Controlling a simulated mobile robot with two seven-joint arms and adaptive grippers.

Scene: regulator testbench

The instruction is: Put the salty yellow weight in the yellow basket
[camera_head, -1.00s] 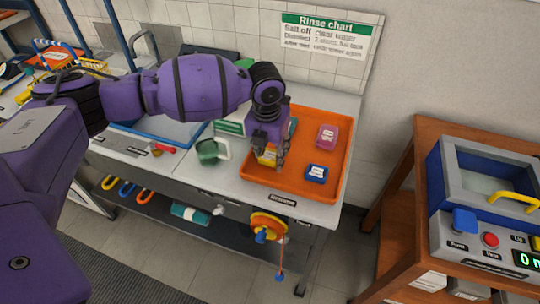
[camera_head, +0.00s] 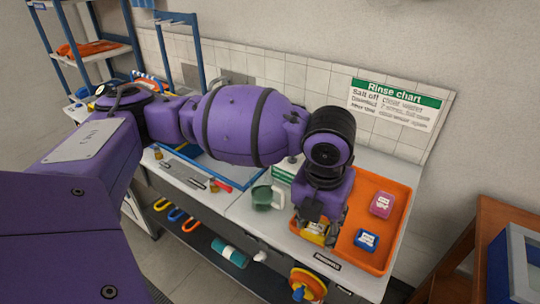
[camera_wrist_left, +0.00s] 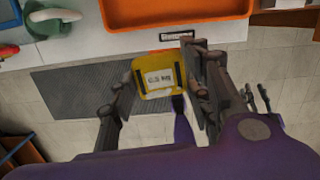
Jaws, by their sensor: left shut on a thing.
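My left gripper (camera_head: 318,228) is shut on the yellow weight (camera_head: 313,233), near the front left edge of the orange tray (camera_head: 395,247). In the left wrist view the yellow weight (camera_wrist_left: 158,77) sits between the two fingers, with a white label on its face; the label's first characters are hard to read. In that view the orange tray (camera_wrist_left: 180,12) lies beyond the weight, and the floor shows below it, so the weight is held up in front of the counter. No salt is clear on it. My right gripper does not show. I cannot make out the yellow basket.
A pink weight (camera_head: 382,205) and a blue weight (camera_head: 366,240) lie in the orange tray. A green mug (camera_head: 264,197) and a red-handled tool (camera_head: 222,186) are left of it. A wooden stand (camera_head: 480,240) is at right.

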